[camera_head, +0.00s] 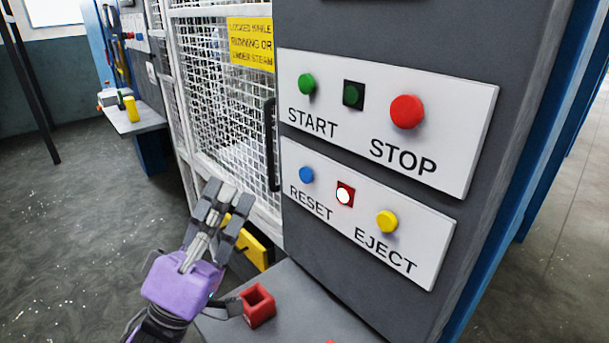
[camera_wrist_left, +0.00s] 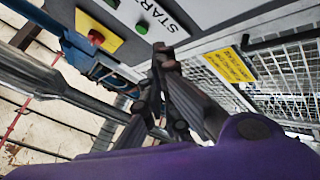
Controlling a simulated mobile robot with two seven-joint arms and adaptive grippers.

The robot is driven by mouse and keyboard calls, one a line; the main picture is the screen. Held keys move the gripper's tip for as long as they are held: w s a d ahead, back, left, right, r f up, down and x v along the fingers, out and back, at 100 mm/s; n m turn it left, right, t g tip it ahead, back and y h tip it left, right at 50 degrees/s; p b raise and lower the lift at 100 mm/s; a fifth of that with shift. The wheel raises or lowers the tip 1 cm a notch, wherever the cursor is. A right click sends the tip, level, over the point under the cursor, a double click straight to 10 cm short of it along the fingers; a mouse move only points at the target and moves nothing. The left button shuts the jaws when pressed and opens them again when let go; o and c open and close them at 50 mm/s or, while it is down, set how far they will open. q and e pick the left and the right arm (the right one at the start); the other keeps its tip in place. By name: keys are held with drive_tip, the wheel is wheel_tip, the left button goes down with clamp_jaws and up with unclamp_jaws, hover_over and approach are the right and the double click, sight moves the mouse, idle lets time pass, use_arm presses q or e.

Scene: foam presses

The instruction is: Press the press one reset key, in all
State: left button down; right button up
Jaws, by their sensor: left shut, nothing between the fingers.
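The blue RESET key (camera_head: 307,175) sits on the lower white plate (camera_head: 430,219) of the grey press panel. To its right are a lit red-and-white lamp (camera_head: 345,194) and a yellow EJECT key (camera_head: 387,221). The upper plate bears a green START key (camera_head: 307,84), a dark green lamp (camera_head: 353,95) and a red STOP key (camera_head: 407,112). My left gripper (camera_head: 222,192) is shut and empty, left of and slightly below the RESET key, clearly apart from it. The left wrist view shows its fingers (camera_wrist_left: 161,55) near the START plate; the RESET key is not discernible there. My right gripper is out of view.
A white mesh guard door (camera_head: 222,90) with a black handle (camera_head: 271,145) and a yellow sign (camera_head: 250,44) stands left of the panel. Below, a red hollow block (camera_head: 257,305) sits on a grey ledge (camera_head: 305,308). A side shelf (camera_head: 135,117) is farther back left.

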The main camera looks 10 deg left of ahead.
sight(306, 175)
use_arm(q)
drive_tip(key=w+d, duration=0.5)
drive_tip(key=w, duration=0.1)
drive_tip(key=shift+w, duration=0.2)
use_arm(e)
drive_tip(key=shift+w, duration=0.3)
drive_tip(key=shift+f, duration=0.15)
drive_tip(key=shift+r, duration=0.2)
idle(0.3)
use_arm(q)
drive_tip(key=shift+w+d, duration=0.1)
idle(0.4)
drive_tip(key=shift+w+d, duration=0.15)
drive_tip(key=shift+w, duration=0.1)
